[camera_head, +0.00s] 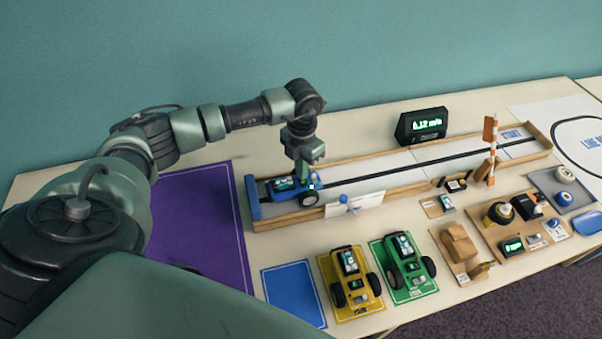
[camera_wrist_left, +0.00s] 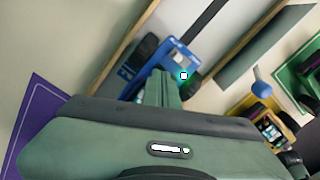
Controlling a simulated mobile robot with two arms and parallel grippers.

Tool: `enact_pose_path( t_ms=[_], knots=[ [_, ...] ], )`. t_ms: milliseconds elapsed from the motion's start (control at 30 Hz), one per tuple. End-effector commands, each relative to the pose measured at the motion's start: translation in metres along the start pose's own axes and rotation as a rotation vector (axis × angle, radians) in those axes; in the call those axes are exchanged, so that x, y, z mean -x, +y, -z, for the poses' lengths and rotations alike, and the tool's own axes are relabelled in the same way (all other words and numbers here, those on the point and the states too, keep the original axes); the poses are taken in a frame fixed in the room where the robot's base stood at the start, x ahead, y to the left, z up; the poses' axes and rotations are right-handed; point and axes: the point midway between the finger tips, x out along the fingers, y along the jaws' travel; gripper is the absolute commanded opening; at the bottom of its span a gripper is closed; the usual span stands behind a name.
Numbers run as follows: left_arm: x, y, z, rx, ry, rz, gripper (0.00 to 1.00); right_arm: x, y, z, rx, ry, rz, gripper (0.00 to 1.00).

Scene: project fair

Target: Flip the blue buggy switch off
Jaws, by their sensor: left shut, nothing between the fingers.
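The blue buggy (camera_head: 287,187) sits at the left end of the wooden track, on the white lane. My left gripper (camera_head: 305,178) is shut and empty, pointing down right over the buggy. In the left wrist view the shut fingers (camera_wrist_left: 163,92) reach to the blue buggy (camera_wrist_left: 180,55), and a small pale square with a cyan glow (camera_wrist_left: 184,76) shows beside the fingertips. The fingers partly cover the buggy, and I cannot tell whether they touch it or which way its switch is set. My right gripper is not in view.
The wooden track (camera_head: 400,182) runs right with low side walls. A blue-knobbed lever (camera_head: 344,199) stands at its front wall. A yellow buggy (camera_head: 350,280) and a green buggy (camera_head: 405,264) are in front. A display (camera_head: 421,125) stands behind. The blue mat (camera_head: 293,292) is empty.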

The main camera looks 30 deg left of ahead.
Motion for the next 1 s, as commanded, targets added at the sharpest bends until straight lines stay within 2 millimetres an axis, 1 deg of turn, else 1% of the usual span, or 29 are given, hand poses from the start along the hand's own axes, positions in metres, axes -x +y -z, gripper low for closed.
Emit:
enact_pose_path(
  t_ms=[367, 467, 567, 1000],
  knots=[
    [-0.007, 0.000, 0.001, 0.000, 0.002, 0.000, 0.00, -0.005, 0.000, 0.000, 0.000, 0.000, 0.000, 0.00],
    [-0.006, 0.000, 0.001, -0.001, 0.003, 0.000, 0.00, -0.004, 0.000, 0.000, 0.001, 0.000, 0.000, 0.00],
    [-0.002, -0.001, 0.001, -0.001, 0.004, 0.001, 0.00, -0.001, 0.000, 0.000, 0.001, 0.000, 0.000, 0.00],
    [0.035, 0.000, 0.000, 0.000, 0.000, -0.001, 0.00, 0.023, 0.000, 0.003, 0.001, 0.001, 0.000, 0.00]
  ],
)
